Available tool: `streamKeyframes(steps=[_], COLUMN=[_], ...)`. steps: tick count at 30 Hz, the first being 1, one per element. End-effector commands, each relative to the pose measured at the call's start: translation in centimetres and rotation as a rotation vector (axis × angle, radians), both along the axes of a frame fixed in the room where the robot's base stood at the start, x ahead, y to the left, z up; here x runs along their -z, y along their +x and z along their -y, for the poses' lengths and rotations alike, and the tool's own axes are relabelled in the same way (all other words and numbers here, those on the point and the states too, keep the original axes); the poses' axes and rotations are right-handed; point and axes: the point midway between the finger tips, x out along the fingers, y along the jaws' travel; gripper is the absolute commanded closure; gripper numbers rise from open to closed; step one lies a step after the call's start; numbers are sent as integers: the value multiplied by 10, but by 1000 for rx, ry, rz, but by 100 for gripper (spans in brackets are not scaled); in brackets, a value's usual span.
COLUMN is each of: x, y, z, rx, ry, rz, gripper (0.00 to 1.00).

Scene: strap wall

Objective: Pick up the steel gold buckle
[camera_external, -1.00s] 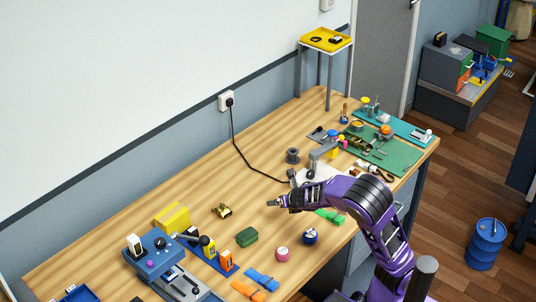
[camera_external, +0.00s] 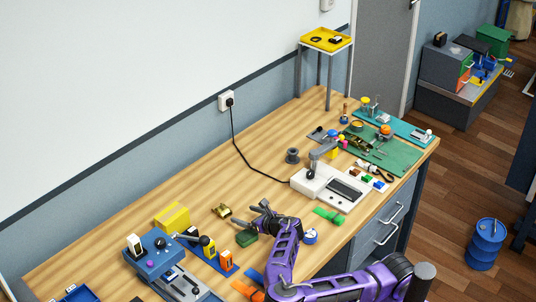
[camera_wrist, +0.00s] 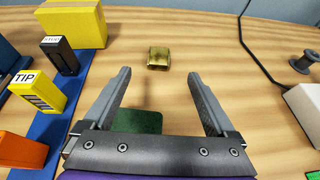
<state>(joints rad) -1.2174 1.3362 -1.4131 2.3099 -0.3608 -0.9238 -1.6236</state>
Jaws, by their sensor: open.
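The gold buckle (camera_external: 222,210) lies on the wooden workbench, with clear wood around it. In the wrist view the buckle (camera_wrist: 158,58) is a small shiny gold piece ahead of the fingers, near the middle line between them. My gripper (camera_external: 240,216) is just to the right of the buckle in the external view. In the wrist view my gripper (camera_wrist: 158,75) has its two fingers wide apart with nothing between the tips. The buckle is apart from both fingers.
A dark green block (camera_wrist: 138,121) sits under the gripper, partly hidden by its body. A yellow box (camera_wrist: 74,24) and a blue strip with small labelled boxes (camera_wrist: 38,92) stand at left. A grey spool (camera_wrist: 304,62) and black cable are at right. Bare wood surrounds the buckle.

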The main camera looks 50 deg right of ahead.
Motion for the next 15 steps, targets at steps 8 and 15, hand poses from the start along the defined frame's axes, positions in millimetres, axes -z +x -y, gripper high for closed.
streamKeyframes(steps=[8,15], x=[23,40], y=[52,94], z=[6,9], rx=[0,1], ry=[-3,-1], rz=[-1,-2], gripper=[9,9])
